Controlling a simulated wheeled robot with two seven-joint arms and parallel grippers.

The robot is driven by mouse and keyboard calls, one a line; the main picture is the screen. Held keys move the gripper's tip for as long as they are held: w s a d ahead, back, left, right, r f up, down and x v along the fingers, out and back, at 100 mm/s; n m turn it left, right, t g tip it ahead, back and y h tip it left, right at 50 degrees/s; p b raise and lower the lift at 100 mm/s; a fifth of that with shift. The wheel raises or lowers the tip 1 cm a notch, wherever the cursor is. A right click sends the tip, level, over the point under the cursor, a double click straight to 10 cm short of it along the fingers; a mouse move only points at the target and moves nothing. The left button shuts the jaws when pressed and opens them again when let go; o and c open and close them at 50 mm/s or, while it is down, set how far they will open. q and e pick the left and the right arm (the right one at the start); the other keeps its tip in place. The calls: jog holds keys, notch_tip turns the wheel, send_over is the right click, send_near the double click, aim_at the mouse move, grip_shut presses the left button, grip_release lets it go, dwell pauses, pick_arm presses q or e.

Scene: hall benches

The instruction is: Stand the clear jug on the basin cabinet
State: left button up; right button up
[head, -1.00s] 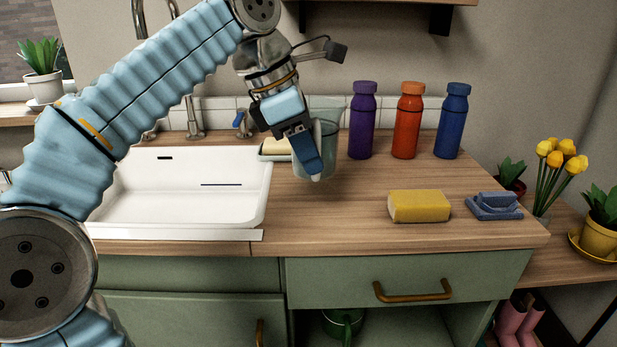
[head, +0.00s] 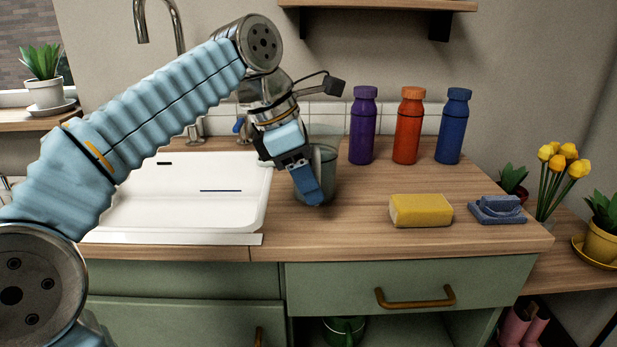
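The clear jug (head: 327,172) is upright over the wooden top of the basin cabinet (head: 345,235), just right of the white basin (head: 185,205). My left gripper (head: 312,190) is shut on the jug, with a blue finger across its near side. The gripper hides much of the jug's left part. The jug's base is at or very near the wooden top; I cannot tell for sure that it touches. My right gripper is not in view.
Purple (head: 363,130), orange (head: 407,130) and blue (head: 453,130) bottles stand behind, right of the jug. A yellow sponge (head: 420,211) and a blue brush-like object (head: 497,210) lie at the front right. Wood between jug and sponge is clear.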

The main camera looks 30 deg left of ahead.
pick_arm(q)
jog(key=shift+r, duration=0.1)
jog(key=shift+r, duration=0.35)
jog(key=p+v, duration=0.4)
jog(key=v, duration=0.7)
jog(key=shift+s+r, duration=0.15)
jog(key=shift+a, duration=0.1)
